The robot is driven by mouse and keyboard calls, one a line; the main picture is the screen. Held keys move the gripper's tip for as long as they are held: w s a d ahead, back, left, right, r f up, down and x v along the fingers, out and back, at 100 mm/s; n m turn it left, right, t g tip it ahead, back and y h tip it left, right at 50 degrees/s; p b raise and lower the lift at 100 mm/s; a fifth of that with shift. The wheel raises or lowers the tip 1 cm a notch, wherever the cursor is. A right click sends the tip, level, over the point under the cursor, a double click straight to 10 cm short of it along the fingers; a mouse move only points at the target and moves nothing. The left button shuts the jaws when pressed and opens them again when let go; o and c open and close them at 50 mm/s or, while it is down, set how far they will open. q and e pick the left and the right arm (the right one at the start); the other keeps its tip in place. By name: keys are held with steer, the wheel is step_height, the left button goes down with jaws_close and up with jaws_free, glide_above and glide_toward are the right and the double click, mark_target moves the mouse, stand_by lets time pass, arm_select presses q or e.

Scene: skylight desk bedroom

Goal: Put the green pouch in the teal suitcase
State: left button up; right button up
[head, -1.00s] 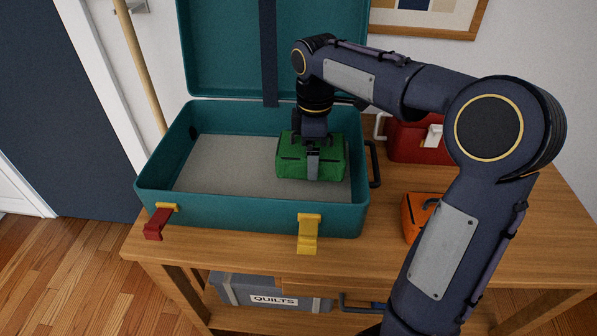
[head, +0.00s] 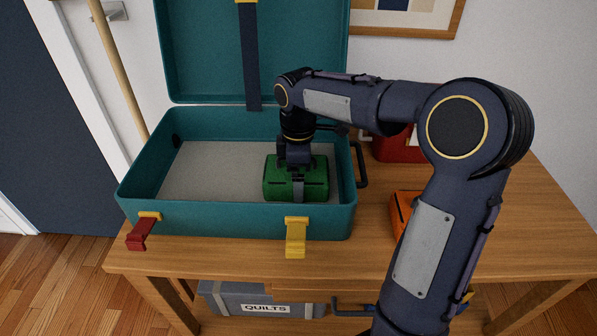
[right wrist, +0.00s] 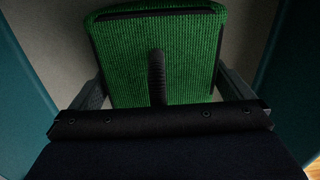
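The teal suitcase (head: 230,219) stands open on the wooden table, its lid up at the back. The green pouch (head: 282,191) is inside, at the right end of the grey-lined bottom, low down; I cannot tell if it fully rests there. My right gripper (head: 298,186) reaches down from above with its fingers on opposite sides of the pouch. In the right wrist view the ribbed green pouch (right wrist: 185,60) sits between both fingers (right wrist: 160,88), which appear closed against its sides. My left gripper is out of view.
A red case (head: 400,148) and an orange item (head: 399,212) are right of the suitcase, partly hidden by my arm. A grey box labelled QUILTS (head: 225,299) sits below the tabletop. A yellow latch (head: 296,238) and a red latch (head: 139,236) hang at the suitcase front.

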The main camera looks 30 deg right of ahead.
step_height(320, 180, up, 12)
steer(key=p, duration=0.3)
steer(key=shift+r, duration=0.15)
stand_by(0.5)
steer(key=shift+s+r, duration=0.2)
steer(key=shift+r, duration=0.1)
steer(key=s+a+m+t+y+p, duration=0.2)
steer(key=s+m+p, duration=0.3)
steer(key=s, duration=0.6)
steer(key=s+a+r+m+t+y+p, duration=0.1)
steer(key=s+a+m+t+p, duration=0.2)
steer(key=s+a+m+p, duration=0.2)
steer(key=s+m+p, duration=0.1)
steer(key=s+m, duration=0.2)
steer(key=s, duration=0.2)
steer(key=shift+s+a+m+t+y, duration=0.15)
steer(key=shift+s+m+t+y, duration=0.15)
steer(key=shift+s+m+y, duration=0.1)
